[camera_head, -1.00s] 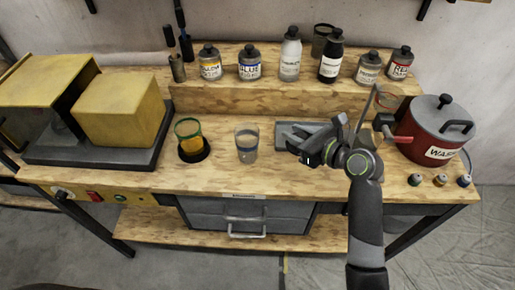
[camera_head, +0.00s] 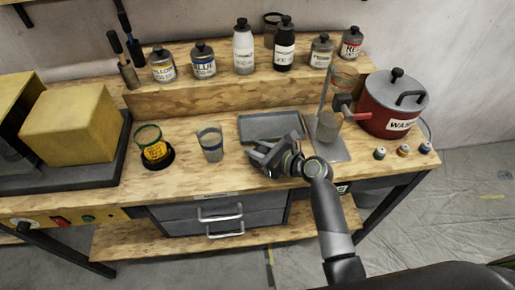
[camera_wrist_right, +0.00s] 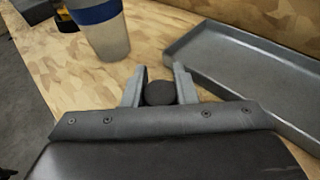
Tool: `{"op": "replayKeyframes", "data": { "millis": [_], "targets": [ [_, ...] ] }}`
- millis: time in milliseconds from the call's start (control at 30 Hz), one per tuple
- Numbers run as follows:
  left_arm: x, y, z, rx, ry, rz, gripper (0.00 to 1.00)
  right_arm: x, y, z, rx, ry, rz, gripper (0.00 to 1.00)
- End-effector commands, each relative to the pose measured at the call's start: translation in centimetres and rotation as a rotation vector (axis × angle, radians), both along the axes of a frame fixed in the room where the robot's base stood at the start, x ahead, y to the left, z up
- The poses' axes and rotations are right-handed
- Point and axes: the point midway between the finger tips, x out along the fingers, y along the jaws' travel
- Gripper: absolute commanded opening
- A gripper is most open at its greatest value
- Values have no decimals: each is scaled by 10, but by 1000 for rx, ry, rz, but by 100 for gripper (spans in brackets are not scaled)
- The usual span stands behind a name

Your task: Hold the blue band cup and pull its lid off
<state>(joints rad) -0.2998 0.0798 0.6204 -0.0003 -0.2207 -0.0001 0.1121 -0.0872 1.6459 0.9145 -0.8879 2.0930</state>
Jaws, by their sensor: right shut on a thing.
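The blue band cup (camera_head: 210,145) stands upright on the bench, clear with a blue stripe near its top. It also shows in the right wrist view (camera_wrist_right: 108,38), upper left, with its top out of frame. No separate lid can be made out on it. My right gripper (camera_head: 258,158) is just right of the cup, apart from it. In the wrist view its fingers (camera_wrist_right: 159,88) are shut on a small dark round thing (camera_wrist_right: 159,94); I cannot tell what it is. My left gripper is not in view.
A grey tray (camera_head: 268,127) lies behind my right gripper. A green-rimmed cup (camera_head: 147,137) stands left. A metal stand (camera_head: 335,151) with a cup and a red pot (camera_head: 390,108) are right. Bottles line the back shelf. The bench in front of the blue band cup is clear.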

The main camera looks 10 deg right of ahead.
Motion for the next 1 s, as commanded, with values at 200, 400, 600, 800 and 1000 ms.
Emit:
{"op": "replayKeyframes", "data": {
  "millis": [200,400,600,800,1000],
  "targets": [
    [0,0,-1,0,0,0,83,0,0,-3,1,1,0,34],
    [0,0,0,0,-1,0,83,0,0,-2,0,0,0,34],
    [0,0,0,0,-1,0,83,-3,-4,2,-1,-1,-2,34],
    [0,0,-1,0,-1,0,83,-24,-24,10,-3,-2,-1,34],
    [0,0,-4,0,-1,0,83,-53,-53,22,-6,-2,-1,34]
  ]
}}
